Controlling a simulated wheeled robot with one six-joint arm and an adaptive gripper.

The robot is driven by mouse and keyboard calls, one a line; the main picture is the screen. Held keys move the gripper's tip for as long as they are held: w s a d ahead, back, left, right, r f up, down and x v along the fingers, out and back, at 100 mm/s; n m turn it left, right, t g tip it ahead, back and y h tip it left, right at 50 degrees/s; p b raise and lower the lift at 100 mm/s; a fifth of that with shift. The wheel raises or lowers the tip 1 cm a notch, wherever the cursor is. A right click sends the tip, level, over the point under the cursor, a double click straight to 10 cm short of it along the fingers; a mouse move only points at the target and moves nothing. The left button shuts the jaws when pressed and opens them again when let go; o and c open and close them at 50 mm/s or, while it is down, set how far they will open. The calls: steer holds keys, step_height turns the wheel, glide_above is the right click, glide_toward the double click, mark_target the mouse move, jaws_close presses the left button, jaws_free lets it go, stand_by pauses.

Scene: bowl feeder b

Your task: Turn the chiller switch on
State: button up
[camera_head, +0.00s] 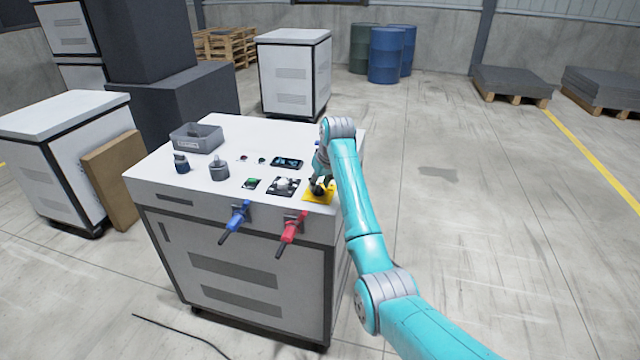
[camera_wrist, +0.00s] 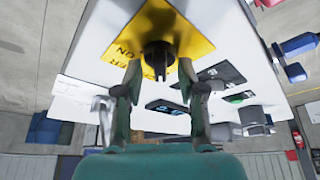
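A yellow plate (camera_head: 327,198) lies at the front right corner of the white cabinet's top. In the wrist view the yellow plate (camera_wrist: 190,38) carries partly hidden lettering, of which "ER" and "ON" show. A black rotary switch knob (camera_wrist: 158,57) stands on it, its narrow grip toward me. My gripper (camera_wrist: 160,68) is open, with one finger on each side of the knob and visible gaps between. Whether the fingertips reach fully around it I cannot tell. In the head view my gripper (camera_head: 319,184) is over the plate and hides most of the knob.
Left of the plate are a black plate with a grey knob (camera_head: 283,185), a green switch (camera_head: 251,183) and a dark display (camera_head: 287,162). A grey bin (camera_head: 196,139) stands farther back. Blue (camera_head: 236,219) and red (camera_head: 291,231) handles jut from the front. Floor to the right is clear.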

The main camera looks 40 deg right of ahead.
jaws_close()
steer(key=shift+m, duration=0.4)
steer(key=m, duration=0.1)
steer(key=m+h, duration=0.1)
steer(key=m, duration=0.1)
steer(key=shift+a+m+h, duration=0.2)
steer(key=shift+m+h, duration=0.1)
steer(key=m, duration=0.2)
steer(key=m+g+h, duration=0.1)
steer(key=m, duration=0.1)
steer(key=shift+w+a+r+m+g, duration=0.1)
steer(key=shift+w+m+g, duration=0.05)
steer(key=shift+m+g, duration=0.15)
steer(key=m, duration=0.2)
steer(key=m+g+h, duration=0.1)
steer(key=m, duration=0.1)
steer(key=shift+w+g, duration=0.15)
steer(key=shift+g, duration=0.15)
steer(key=shift+w+m+g, duration=0.1)
steer(key=shift+m+g, duration=0.7)
steer(key=shift+m, duration=1.6)
